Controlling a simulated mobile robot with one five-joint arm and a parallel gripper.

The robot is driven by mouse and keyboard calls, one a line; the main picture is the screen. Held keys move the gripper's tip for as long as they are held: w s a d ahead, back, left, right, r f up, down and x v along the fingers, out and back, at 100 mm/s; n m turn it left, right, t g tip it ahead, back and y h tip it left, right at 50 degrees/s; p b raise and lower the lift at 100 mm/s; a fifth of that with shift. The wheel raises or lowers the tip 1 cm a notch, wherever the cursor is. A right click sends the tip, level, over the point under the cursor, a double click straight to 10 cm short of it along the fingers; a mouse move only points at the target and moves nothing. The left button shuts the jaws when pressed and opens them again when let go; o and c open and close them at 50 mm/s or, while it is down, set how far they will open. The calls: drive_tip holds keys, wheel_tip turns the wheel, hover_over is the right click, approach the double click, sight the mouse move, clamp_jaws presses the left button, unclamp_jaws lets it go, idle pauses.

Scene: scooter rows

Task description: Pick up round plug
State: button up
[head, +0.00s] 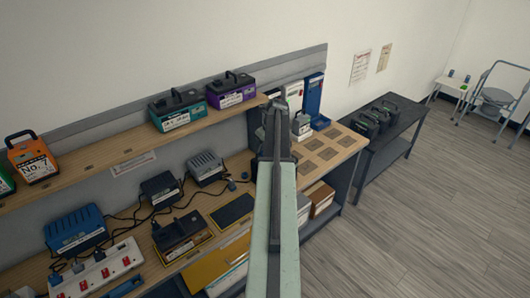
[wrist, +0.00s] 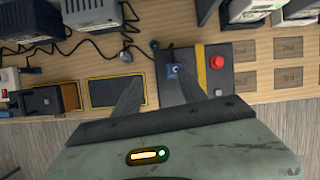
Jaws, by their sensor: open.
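A small dark round plug (head: 232,186) lies on the wooden bench at the end of a black cable, just behind a dark flat pad. It also shows in the wrist view (wrist: 126,56), left of my gripper. A second small rounded piece with a blue tint (wrist: 154,44) lies to its right; I cannot tell exactly what it is. My gripper (wrist: 164,76) is open and empty, its fingers spread above a grey box with a blue socket and a red button. In the head view my gripper (head: 279,98) shows edge-on, and my arm hides part of the bench.
A shelf (head: 110,160) with battery packs overhangs the bench's back. Open floor lies right.

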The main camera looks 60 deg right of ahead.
drive_tip(key=shift+m, duration=0.6)
drive_tip(key=d+f+b, duration=0.1)
drive_tip(key=f+b, duration=0.1)
drive_tip(key=w+d+f+b, duration=0.1)
drive_tip(key=f+b, duration=0.1)
drive_tip(key=b, duration=0.1)
drive_tip(key=d+f+b, duration=0.1)
drive_tip(key=f+b, duration=0.1)
drive_tip(key=f, duration=0.1)
drive_tip(key=shift+w+d+f, duration=0.1)
drive_tip(key=shift+w+d, duration=0.05)
drive_tip(key=shift+d, duration=0.1)
clamp_jaws()
